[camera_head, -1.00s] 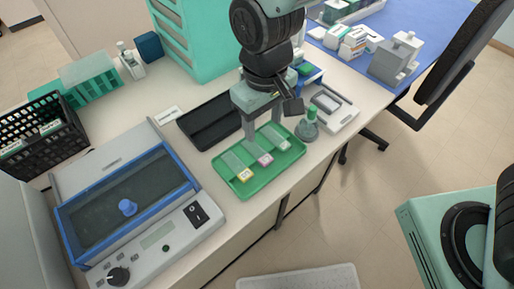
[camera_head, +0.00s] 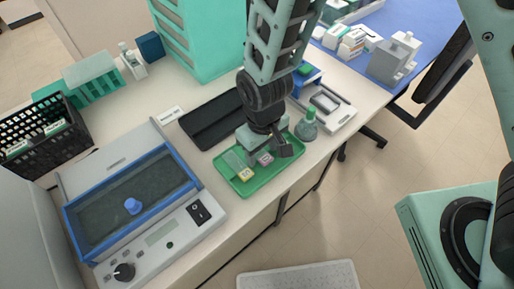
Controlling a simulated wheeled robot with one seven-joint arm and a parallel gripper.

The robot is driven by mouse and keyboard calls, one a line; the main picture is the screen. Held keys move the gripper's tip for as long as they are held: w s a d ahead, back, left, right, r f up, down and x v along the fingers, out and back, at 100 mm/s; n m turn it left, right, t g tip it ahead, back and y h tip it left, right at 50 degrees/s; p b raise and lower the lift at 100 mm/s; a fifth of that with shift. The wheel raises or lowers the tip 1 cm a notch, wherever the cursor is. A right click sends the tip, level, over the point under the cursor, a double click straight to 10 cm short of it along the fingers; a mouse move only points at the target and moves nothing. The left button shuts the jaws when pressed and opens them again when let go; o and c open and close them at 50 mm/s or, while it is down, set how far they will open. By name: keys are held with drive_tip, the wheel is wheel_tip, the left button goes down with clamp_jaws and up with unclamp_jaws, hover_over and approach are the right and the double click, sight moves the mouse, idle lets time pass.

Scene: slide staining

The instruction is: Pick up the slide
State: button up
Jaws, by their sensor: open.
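A green tray (camera_head: 243,189) lies near the front edge of the bench. In it are slides with coloured ends. The slide with the yellow end (camera_head: 245,174) lies at the tray's left and is partly covered by my gripper. The slide with the pink end (camera_head: 265,159) lies in the middle, mostly hidden. The third slide, at the tray's right, is hidden behind my wrist. My gripper (camera_head: 252,163) is open and low over the tray, pointing down between the left and middle slides. I cannot tell whether its fingers touch a slide.
A blue-framed staining device (camera_head: 185,214) with a clear lid stands left of the tray. A black tray (camera_head: 212,122) lies behind it. A green-topped flask (camera_head: 307,124) stands close at its right, by a white scale (camera_head: 330,108). A black basket (camera_head: 45,140) stands far left.

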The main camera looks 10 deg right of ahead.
drive_tip(key=c, duration=1.1)
drive_tip(key=shift+o, duration=0.2)
drive_tip(key=shift+r, duration=0.15)
